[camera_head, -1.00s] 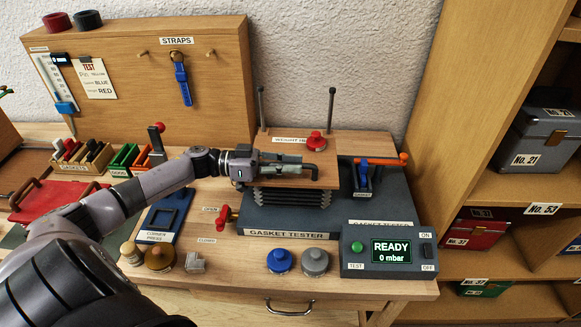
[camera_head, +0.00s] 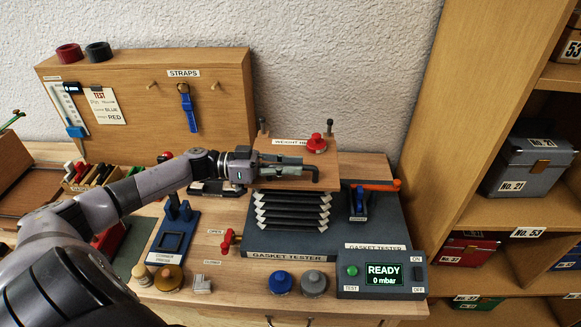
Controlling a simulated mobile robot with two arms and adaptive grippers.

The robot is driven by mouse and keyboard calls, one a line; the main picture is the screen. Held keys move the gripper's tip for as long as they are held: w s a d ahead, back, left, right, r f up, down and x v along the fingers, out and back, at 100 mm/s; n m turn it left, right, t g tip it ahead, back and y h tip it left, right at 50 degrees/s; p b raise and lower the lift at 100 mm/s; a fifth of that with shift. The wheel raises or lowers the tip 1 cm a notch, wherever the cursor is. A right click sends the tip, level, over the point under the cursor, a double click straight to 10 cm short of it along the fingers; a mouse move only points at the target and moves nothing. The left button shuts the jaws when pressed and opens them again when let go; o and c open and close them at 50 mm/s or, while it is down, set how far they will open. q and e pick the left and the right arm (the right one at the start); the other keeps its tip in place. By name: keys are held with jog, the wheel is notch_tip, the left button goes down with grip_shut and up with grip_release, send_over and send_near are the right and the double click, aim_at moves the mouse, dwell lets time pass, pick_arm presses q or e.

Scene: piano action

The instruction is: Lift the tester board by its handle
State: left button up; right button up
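The tester board (camera_head: 326,172) is a wooden plate on black-and-white accordion bellows (camera_head: 291,210), above the grey gasket tester base (camera_head: 365,228). The bellows are stretched, so the board stands raised. Two rod tips show just above its back edge. My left gripper (camera_head: 300,172) lies across the front of the board, at its dark handle (camera_head: 314,175). The fingers appear closed around the handle, most of which they hide. My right gripper is not in view.
A red knobbed weight (camera_head: 316,143) sits on the board. A red valve handle (camera_head: 229,241) is left of the base. Blue (camera_head: 280,283) and grey (camera_head: 313,284) knobs stand in front. The display (camera_head: 384,275) reads READY, 0 mbar. A shelf (camera_head: 478,208) stands at the right.

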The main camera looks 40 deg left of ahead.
pick_arm(q)
jog(key=o, duration=0.3)
jog(key=shift+a+r, duration=0.1)
jog(key=shift+r, duration=0.15)
jog(key=shift+w+f, duration=0.15)
jog(key=shift+f, duration=0.15)
jog(key=v, duration=1.2)
jog(key=shift+a, duration=0.1)
jog(key=shift+c, duration=0.3)
dwell(1.4)
